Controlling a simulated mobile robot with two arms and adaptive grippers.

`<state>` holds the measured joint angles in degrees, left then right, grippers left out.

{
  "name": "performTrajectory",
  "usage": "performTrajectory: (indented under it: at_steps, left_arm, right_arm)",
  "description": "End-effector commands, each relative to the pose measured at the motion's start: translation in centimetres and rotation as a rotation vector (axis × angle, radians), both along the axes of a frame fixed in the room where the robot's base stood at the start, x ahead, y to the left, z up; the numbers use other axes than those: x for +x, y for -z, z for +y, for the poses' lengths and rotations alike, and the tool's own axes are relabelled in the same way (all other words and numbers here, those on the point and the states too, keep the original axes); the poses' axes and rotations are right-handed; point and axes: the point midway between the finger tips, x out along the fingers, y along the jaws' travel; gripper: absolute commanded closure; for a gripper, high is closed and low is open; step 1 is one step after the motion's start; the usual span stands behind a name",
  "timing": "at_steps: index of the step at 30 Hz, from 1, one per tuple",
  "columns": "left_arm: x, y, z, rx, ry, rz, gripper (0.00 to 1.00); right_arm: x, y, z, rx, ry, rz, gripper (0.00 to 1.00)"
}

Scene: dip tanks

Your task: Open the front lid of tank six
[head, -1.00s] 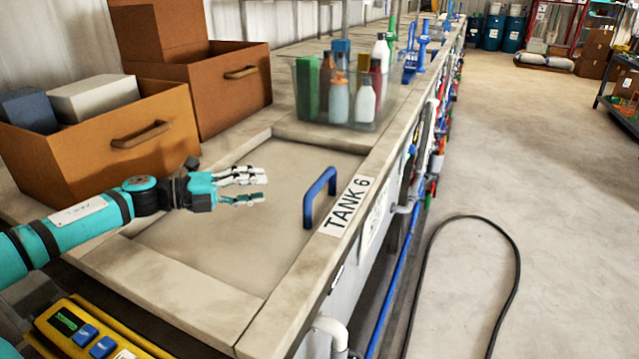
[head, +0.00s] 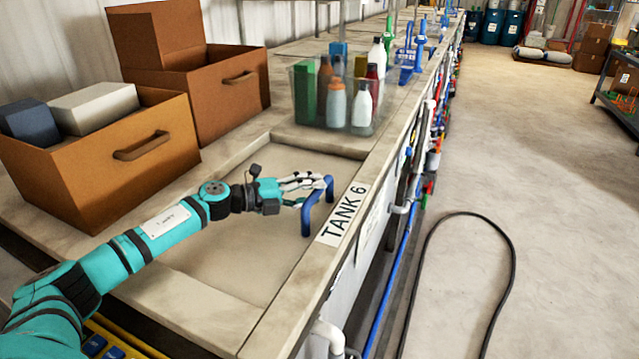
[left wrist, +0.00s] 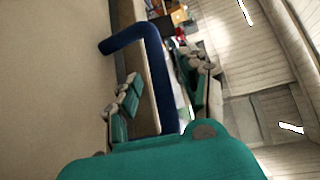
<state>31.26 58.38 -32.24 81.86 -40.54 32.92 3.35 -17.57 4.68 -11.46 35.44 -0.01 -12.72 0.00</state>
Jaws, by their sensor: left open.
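The front lid of tank six (head: 215,255) is a flat beige panel, closed and sunk in the tank's top frame. Its blue U-shaped handle (head: 307,218) stands up near the right edge, beside the label "TANK 6" (head: 343,213). My left gripper (head: 322,188) is at the handle with its fingers open. In the left wrist view the handle (left wrist: 152,85) passes between the open fingers (left wrist: 160,92), with one finger on each side. I cannot tell whether a finger touches it. My right gripper is in neither view.
A clear bin of bottles (head: 335,100) stands just behind the lid. A brown box (head: 110,165) with a grey and a white block stands left of it, with another brown box (head: 232,95) behind. A black hose (head: 513,270) lies on the floor at right.

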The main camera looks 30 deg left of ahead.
Motion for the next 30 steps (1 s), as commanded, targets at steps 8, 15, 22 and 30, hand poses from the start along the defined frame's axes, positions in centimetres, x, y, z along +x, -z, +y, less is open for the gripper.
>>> performTrajectory:
  at_steps: [8,15,22,30]
  left_arm:
    - [1.7,0.3,-1.4,0.0,-0.002,0.0,0.57]
    - [1.7,0.4,-1.4,0.001,-0.002,0.0,0.57]
    - [1.7,0.4,-1.4,0.001,-0.001,0.001,0.85]
    - [1.7,0.5,-1.4,0.001,-0.001,0.002,1.0]
  right_arm:
    - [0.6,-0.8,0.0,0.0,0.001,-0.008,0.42]
    - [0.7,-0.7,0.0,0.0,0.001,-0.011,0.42]
    - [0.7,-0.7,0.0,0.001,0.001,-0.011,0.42]
    - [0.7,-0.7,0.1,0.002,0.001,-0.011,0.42]
